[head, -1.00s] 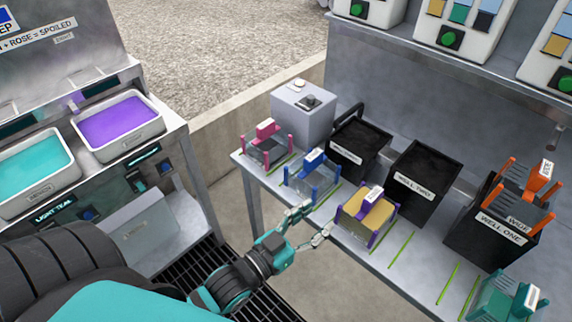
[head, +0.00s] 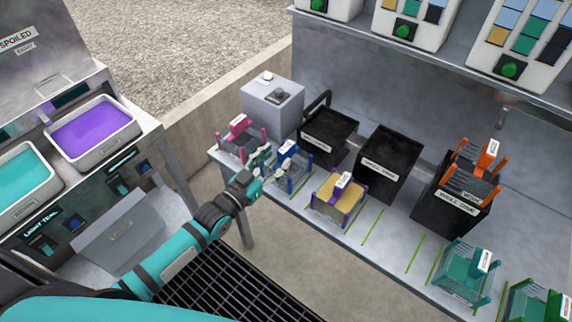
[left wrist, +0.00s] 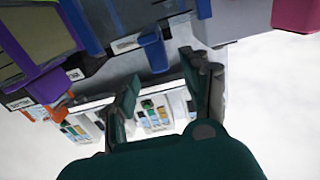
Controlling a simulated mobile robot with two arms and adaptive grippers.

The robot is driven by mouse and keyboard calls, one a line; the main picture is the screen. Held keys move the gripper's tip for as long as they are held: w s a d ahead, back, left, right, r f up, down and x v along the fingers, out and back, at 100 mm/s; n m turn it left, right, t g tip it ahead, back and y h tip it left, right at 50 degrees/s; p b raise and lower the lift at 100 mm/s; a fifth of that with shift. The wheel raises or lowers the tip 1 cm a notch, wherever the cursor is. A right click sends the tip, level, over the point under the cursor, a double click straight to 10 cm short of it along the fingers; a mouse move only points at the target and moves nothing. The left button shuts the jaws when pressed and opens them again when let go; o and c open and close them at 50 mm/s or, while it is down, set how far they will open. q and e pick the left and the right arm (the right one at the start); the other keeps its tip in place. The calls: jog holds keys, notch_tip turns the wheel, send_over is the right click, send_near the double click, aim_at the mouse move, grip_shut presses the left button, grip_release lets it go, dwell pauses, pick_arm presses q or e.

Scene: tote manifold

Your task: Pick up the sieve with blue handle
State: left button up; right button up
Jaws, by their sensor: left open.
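The sieve with blue handle (head: 293,178) stands on the grey bench between a pink-handled sieve and a purple-framed one. Its blue handle carries a white label. My left gripper (head: 266,160) is open and empty at the left side of the blue sieve, close to its handle and partly in front of it. In the left wrist view the two fingers (left wrist: 165,90) are spread, and the blue handle (left wrist: 152,50) shows just beyond them, nearer the left finger. I cannot tell whether a finger touches it. My right gripper is not in view.
The pink sieve (head: 236,143) is close on the left, the purple-framed sieve (head: 338,196) on the right. Black wells (head: 325,136) and a grey box (head: 272,105) stand behind. An orange sieve (head: 478,165) sits in well one. Green sieves (head: 462,272) stand at the right.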

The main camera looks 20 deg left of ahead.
aim_at(293, 142)
pick_arm(q)
jog(key=x, duration=0.4)
jog(key=p+x, duration=0.1)
jog(key=shift+w+f, duration=0.3)
jog(key=shift+w, duration=0.1)
jog(key=shift+s, duration=0.1)
grip_shut()
